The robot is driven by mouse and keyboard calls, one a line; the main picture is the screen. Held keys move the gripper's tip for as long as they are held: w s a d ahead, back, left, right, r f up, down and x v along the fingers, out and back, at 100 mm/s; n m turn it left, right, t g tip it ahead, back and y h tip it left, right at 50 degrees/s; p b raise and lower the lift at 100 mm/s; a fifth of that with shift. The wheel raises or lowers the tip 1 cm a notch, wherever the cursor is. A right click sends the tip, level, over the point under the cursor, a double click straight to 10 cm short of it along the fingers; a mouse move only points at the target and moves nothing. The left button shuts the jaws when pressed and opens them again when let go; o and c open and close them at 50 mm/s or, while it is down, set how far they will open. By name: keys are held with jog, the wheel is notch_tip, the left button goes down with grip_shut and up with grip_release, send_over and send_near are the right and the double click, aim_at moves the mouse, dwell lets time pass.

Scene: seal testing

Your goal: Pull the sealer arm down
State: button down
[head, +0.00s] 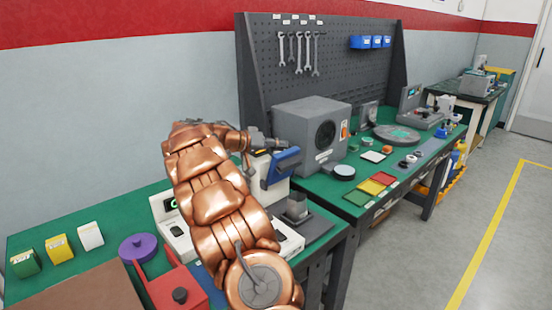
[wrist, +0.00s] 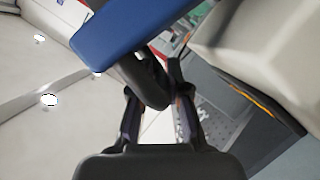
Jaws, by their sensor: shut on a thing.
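The sealer's blue arm (head: 283,167) stands raised and tilted above its pale body (head: 274,188), near the middle of the head view. My gripper (head: 258,148) is at the upper end of this arm, with my copper-coloured arm reaching in from the front. In the wrist view the blue arm (wrist: 135,25) crosses the top, with a dark handle (wrist: 147,80) below it. My gripper (wrist: 158,95) has its two fingers on either side of the handle and is shut on it. My arm hides part of the sealer in the head view.
A grey box-shaped machine (head: 312,128) stands just right of the sealer. A dark pegboard (head: 320,55) with wrenches rises behind. A red device (head: 172,285) and a purple disc (head: 137,247) lie to the left. The floor (head: 430,220) to the right is clear.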

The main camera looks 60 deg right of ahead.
aim_at(295, 161)
jog(key=shift+s+a+f+m+t+b, duration=0.2)
jog(key=shift+s+m+b, duration=0.3)
jog(key=shift+b, duration=1.25)
jog(key=shift+s+a+f+m+t+b, duration=0.1)
jog(key=shift+s+f+m+t+b, duration=0.35)
jog(key=shift+b, duration=1.3)
jog(key=s+b, duration=0.1)
jog(key=b, duration=0.1)
jog(key=s+m+b, duration=0.1)
jog(key=b, duration=0.2)
jog(key=shift+a+t+b, duration=0.25)
jog(key=shift+b, duration=0.1)
jog(key=s+m+b, duration=0.1)
jog(key=b, duration=0.4)
jog(key=s+f+m+t+b, duration=0.1)
jog(key=b, duration=0.3)
jog(key=shift+s+a+f+b, duration=0.2)
jog(key=shift+s+a+b, duration=0.2)
jog(key=s+a+f+m+t+b, duration=0.1)
jog(key=s+f+b, duration=0.3)
jog(key=b, duration=1)
jog(key=shift+s+a+f+m+t+h, duration=0.15)
jog(key=shift+s+f+m+t+h, duration=0.15)
jog(key=shift+f+m+t+h, duration=0.15)
jog(key=shift+s+f, duration=0.1)
jog(key=shift+f, duration=0.05)
jog(key=c, duration=1.2)
grip_release()
